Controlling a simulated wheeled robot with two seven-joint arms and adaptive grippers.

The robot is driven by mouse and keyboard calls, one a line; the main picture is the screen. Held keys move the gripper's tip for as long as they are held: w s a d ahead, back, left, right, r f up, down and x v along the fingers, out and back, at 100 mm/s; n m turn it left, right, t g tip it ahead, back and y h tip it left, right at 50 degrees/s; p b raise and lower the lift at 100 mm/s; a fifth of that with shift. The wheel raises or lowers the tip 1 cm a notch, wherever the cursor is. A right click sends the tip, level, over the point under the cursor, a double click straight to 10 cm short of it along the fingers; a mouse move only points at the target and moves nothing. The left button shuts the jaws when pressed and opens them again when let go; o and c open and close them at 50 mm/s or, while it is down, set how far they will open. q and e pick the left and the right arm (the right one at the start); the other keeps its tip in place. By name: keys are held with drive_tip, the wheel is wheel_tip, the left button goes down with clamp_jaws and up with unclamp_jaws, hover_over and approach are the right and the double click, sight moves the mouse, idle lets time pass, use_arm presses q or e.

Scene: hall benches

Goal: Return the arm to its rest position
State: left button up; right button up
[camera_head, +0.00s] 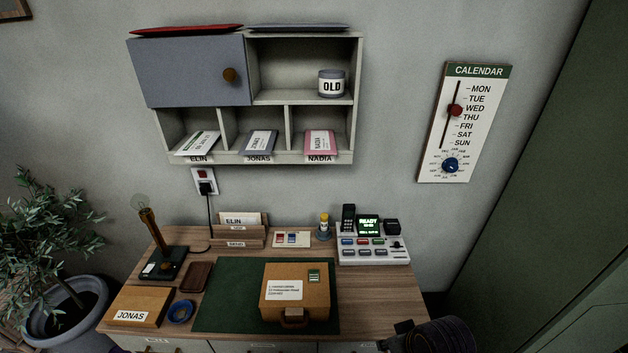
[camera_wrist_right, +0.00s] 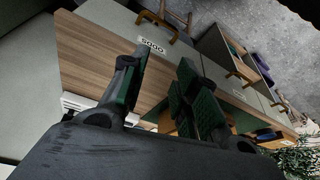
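My right arm (camera_head: 440,336) shows at the bottom right of the head view, low by the desk's front right corner. In the right wrist view my right gripper (camera_wrist_right: 160,72) has its two dark fingers apart with nothing between them. The wooden desk top (camera_wrist_right: 95,55) and drawer fronts with handles show beyond the fingers, with a clear gap as far as I can tell. My left arm and left gripper are not in either view.
The desk (camera_head: 385,300) holds a brown case (camera_head: 296,285) on a green mat (camera_head: 225,300), a button console (camera_head: 372,248), a lamp (camera_head: 160,245) and a JONAS box (camera_head: 137,306). A cubby shelf (camera_head: 357,100) and calendar (camera_head: 463,122) hang on the wall. A potted plant (camera_head: 45,240) stands left.

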drive_tip(key=s+d+f+h, duration=0.1)
drive_tip(key=s+d, duration=0.1)
drive_tip(key=d, duration=0.2)
wheel_tip(320, 180, down, 33)
drive_tip(key=s+g, duration=0.2)
drive_tip(key=s, duration=0.1)
drive_tip(key=s+d+f, duration=0.2)
drive_tip(key=s+f, duration=0.8)
drive_tip(key=s, duration=0.1)
drive_tip(key=s+d+f, duration=0.1)
drive_tip(key=s+f, duration=0.9)
drive_tip(key=s, duration=0.1)
drive_tip(key=shift+d+g, duration=0.35)
drive_tip(key=shift+g, duration=0.05)
drive_tip(key=shift+c, duration=0.3)
